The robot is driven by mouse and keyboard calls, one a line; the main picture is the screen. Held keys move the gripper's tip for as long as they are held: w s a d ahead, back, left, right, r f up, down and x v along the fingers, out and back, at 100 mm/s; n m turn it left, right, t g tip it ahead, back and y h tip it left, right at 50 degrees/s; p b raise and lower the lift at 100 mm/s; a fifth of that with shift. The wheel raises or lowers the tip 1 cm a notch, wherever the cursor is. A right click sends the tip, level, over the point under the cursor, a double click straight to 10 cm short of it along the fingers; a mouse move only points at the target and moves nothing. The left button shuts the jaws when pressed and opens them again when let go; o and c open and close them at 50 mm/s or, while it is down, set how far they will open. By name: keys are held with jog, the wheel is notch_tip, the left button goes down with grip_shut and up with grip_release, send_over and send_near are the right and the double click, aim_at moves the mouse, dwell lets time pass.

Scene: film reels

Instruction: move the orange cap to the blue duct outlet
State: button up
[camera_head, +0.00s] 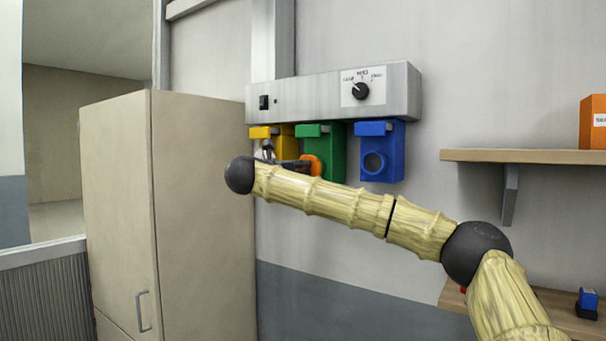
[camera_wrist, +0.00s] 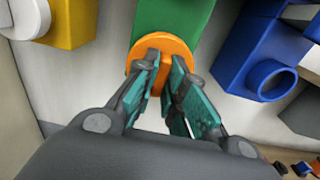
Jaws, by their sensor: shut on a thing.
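The orange cap (camera_wrist: 176,46) is a round disc at the lower end of the green duct (camera_wrist: 170,15) in the wrist view. My gripper (camera_wrist: 165,68) is shut on the cap's raised grip. In the head view the orange cap (camera_head: 313,164) shows in front of the green duct (camera_head: 335,150), beside my gripper (camera_head: 295,163). I cannot tell whether the cap is seated on the green outlet or just in front of it. The blue duct outlet (camera_head: 374,163) is an open round collar to the right; it also shows in the wrist view (camera_wrist: 271,80).
A yellow duct (camera_head: 287,138) with a pale round cap (camera_wrist: 25,18) is left of the green one. A grey control box (camera_head: 320,95) with a dial is above. A tall beige cabinet (camera_head: 200,200) stands left. A wall shelf (camera_head: 520,156) with an orange box (camera_head: 592,122) is right.

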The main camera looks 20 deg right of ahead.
jog(key=shift+b+v, duration=1.95)
jog(key=shift+v, duration=0.55)
